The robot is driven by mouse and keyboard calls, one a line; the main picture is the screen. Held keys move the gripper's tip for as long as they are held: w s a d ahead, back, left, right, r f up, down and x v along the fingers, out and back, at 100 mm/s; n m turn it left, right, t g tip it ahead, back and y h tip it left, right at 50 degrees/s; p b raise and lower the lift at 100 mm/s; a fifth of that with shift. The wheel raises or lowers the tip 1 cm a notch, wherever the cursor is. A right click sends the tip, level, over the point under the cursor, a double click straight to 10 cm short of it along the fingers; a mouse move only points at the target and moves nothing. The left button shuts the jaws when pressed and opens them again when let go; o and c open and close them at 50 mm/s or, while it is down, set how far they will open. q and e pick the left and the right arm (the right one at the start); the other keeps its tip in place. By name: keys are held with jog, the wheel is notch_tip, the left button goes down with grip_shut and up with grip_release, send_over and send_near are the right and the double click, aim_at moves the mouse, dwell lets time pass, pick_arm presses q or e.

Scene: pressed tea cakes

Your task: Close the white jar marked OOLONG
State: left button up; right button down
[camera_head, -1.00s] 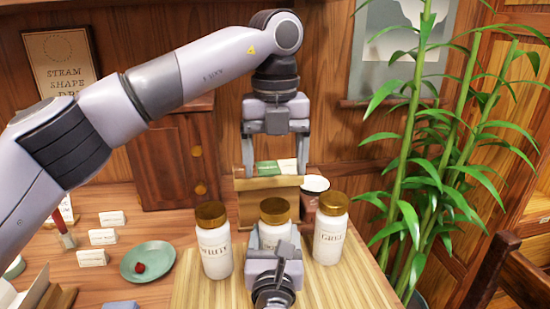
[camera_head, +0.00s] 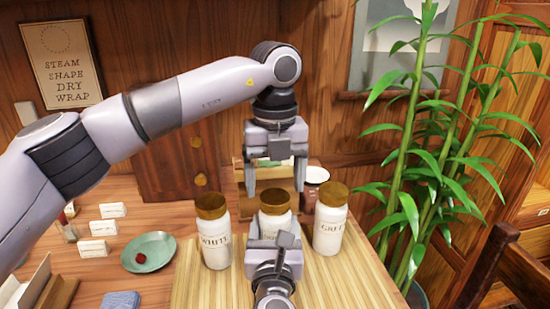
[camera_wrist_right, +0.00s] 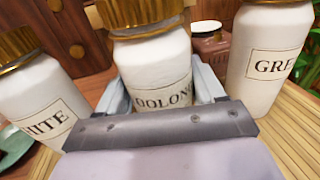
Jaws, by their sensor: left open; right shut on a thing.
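The white OOLONG jar (camera_wrist_right: 160,85) stands between two other jars, with a gold lid (camera_head: 275,200) on its top. I cannot tell whether the lid is tight. In the head view the jar's body (camera_head: 275,223) is partly hidden by my right gripper (camera_head: 274,240). That gripper is shut on the jar from the front, with a finger on each side, as the right wrist view shows. My left gripper (camera_head: 276,190) points down above the lid, open, its fingers spread wider than the lid. Nothing is between its fingers.
The WHITE jar (camera_head: 214,240) stands close on the left and the GREEN jar (camera_head: 330,228) close on the right, both gold-lidded, on a slatted bamboo board (camera_head: 200,290). A wooden stand and a dark jar (camera_head: 315,177) are behind. A green plate (camera_head: 150,250) lies left.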

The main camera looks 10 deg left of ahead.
pick_arm(q)
jog(key=shift+f, duration=1.2)
jog(key=c, duration=1.1)
jog(key=m, duration=0.4)
jog(key=shift+m, duration=0.4)
jog(key=m, duration=0.4)
jog(key=shift+m, duration=0.4)
jog(key=m, duration=0.4)
jog(key=shift+m, duration=0.3)
jog(key=m, duration=0.4)
jog(key=o, duration=1.3)
jog(key=shift+c, duration=0.2)
